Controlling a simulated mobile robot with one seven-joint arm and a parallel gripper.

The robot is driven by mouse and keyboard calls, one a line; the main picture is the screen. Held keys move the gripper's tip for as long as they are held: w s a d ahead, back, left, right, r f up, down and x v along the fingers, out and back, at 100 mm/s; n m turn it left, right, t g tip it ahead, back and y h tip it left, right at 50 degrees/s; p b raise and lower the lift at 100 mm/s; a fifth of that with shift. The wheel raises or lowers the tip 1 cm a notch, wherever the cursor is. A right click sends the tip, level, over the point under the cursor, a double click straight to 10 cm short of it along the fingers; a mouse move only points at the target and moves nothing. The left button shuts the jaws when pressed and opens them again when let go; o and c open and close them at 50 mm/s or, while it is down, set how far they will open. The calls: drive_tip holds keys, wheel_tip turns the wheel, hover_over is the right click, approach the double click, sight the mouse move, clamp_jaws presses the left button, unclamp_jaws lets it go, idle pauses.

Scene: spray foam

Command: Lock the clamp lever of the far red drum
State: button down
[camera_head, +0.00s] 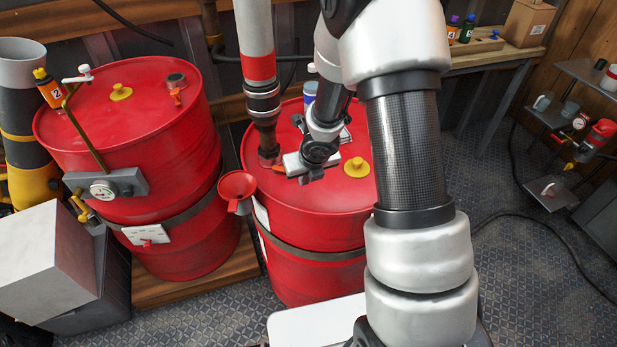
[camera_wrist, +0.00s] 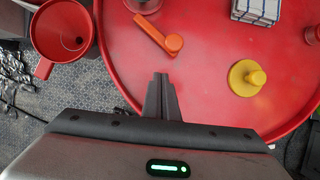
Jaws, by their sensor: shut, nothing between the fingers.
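Two red drums stand side by side, the left drum (camera_head: 140,145) and the middle drum (camera_head: 310,205); which one is the far drum I cannot tell for sure. My gripper (camera_head: 290,167) is over the middle drum's lid, its fingers shut and empty. In the wrist view, an orange lever (camera_wrist: 153,33) lies on the red lid (camera_wrist: 205,55), just ahead of my shut fingertips (camera_wrist: 161,78) and apart from them in the picture. In the head view the lever is mostly hidden by my gripper. Another orange-red lever (camera_head: 177,93) sits on the left drum's lid.
A vertical pipe (camera_head: 259,85) meets the middle lid close to my gripper. A red funnel (camera_head: 238,187) is at its left rim, and a yellow cap (camera_head: 357,167) stands on the right. Floor at right is mostly open.

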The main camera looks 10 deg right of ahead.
drive_tip(key=p+v, duration=0.6)
drive_tip(key=v, duration=0.4)
drive_tip(key=shift+s, duration=0.2)
drive_tip(key=shift+d, duration=0.1)
